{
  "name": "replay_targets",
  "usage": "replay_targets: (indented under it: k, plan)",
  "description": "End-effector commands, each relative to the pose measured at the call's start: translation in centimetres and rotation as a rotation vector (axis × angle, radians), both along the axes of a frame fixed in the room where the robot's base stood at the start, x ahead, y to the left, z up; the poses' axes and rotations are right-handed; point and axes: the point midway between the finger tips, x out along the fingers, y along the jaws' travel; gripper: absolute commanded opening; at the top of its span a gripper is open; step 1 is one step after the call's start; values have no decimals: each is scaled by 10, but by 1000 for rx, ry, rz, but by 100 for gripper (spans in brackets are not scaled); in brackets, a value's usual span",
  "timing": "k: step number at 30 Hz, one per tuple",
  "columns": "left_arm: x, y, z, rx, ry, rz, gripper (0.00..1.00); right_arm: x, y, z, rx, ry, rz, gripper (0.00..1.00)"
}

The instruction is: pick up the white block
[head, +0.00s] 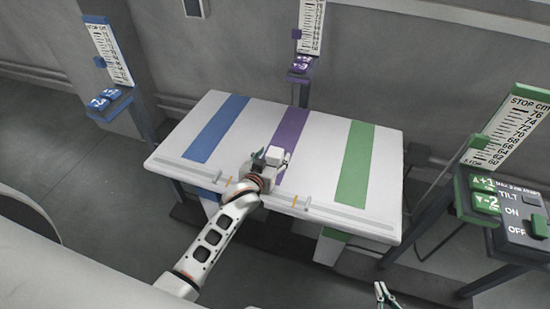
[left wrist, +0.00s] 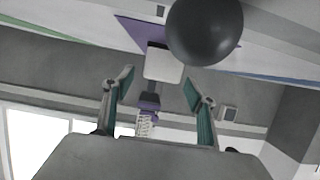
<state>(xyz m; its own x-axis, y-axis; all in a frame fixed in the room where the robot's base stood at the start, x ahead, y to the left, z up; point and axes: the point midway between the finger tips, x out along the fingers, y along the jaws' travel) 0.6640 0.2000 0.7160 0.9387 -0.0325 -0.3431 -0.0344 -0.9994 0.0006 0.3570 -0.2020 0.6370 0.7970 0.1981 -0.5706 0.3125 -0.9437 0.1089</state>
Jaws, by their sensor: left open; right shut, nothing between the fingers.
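The white block (head: 275,153) is near the front edge of the table, over the purple stripe. It also shows in the left wrist view (left wrist: 164,65), just past the fingertips and roughly in line with the gap between them. My left gripper (head: 268,160) is open at the table's front edge, right by the block, and partly hides it in the head view. Its two spread fingers show in the left wrist view (left wrist: 159,89) with nothing held between them. My right gripper (head: 385,294) is shut and empty at the bottom edge of the head view, away from the table.
The white table (head: 318,145) has blue, purple and green stripes. A dark ball (left wrist: 205,31) is beside the block in the left wrist view. Blue (head: 110,99), purple (head: 300,64) and green (head: 485,195) button posts with height scales stand around the table. Most of the tabletop is clear.

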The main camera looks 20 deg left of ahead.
Motion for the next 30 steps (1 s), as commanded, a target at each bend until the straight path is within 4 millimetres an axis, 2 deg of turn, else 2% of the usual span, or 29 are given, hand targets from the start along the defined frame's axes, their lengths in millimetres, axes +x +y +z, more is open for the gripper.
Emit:
replay_targets:
  k: [3, 10, 11, 17, 18, 30]
  plan:
    - [9, 0, -4, 1, 1, 0, 57, -1, 0, -3, -1, 2, 0, 0]
    - [10, 0, -4, 1, 1, 0, 57, 0, 0, -3, 0, 1, 0, 0]
    - [10, 0, -4, 1, 1, 0, 54, 0, 0, -3, 0, 1, 0, 0]
    - [10, 0, -4, 1, 1, 0, 2, 0, 0, -3, 0, 1, 0, 0]
    - [10, 0, -4, 1, 1, 0, 0, 0, 0, -3, 0, 1, 0, 0]
    - [13, -1, 8, -2, -11, -1, 0, 0, 0, 1, -1, -1, 0, 0]
